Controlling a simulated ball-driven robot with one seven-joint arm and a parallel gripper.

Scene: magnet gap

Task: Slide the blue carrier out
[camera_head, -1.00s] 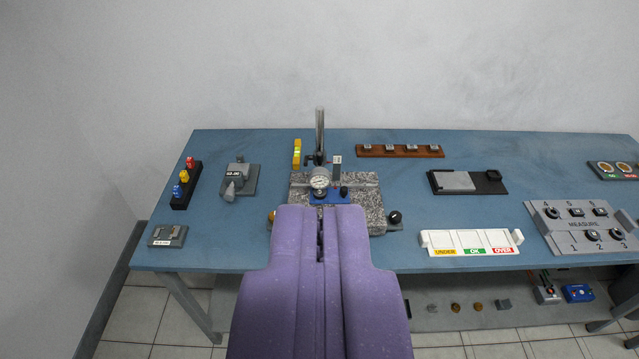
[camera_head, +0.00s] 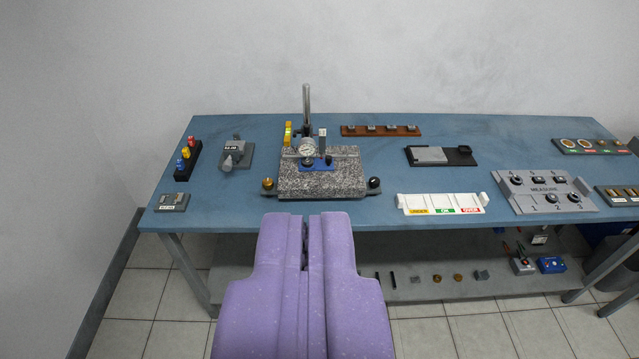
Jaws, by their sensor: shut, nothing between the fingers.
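The blue carrier (camera_head: 318,165) sits on the speckled granite block (camera_head: 322,186), under the round dial gauge (camera_head: 307,148). A black knob stands on the carrier's right part. A silver post (camera_head: 306,103) rises behind the gauge. My purple gripper (camera_head: 305,217) is shut and empty. In the picture it lies below the granite block, in front of the table's front edge, apart from the carrier.
A brass knob (camera_head: 267,183) and a black knob (camera_head: 374,183) flank the granite block. A white sorting tray (camera_head: 441,204) and a grey MEASURE panel (camera_head: 543,192) stand to the right. Bare blue table lies between block and tray. A shelf (camera_head: 450,290) below holds small parts.

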